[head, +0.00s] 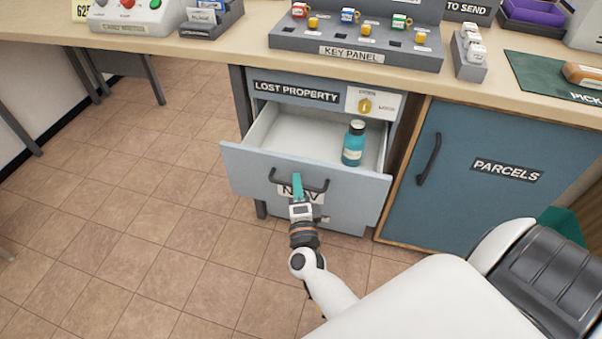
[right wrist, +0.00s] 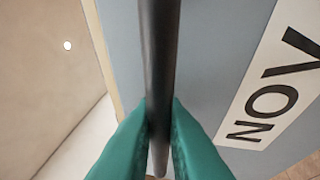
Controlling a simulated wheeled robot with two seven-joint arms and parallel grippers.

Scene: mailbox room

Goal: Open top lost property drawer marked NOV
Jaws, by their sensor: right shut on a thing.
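The top lost property drawer (head: 245,160) is pulled well out of its blue-grey cabinet in the head view. Its NOV label (head: 316,197) is partly hidden behind my right gripper, and the label shows clearly in the right wrist view (right wrist: 262,95). The drawer's dark bar handle (head: 318,186) crosses the front; it runs between the teal fingers in the right wrist view (right wrist: 160,50). My right gripper (head: 298,185) is shut on this handle. A teal bottle (head: 353,145) with a dark cap stands upright inside the drawer. My left gripper is not in view.
The LOST PROPERTY plate (head: 296,92) and a yellow lock knob (head: 365,105) sit above the drawer. The closed PARCELS cupboard (head: 490,140) stands to the right. The counter (head: 225,48) carries a key panel (head: 355,52). Tiled floor (head: 150,200) is clear to the left.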

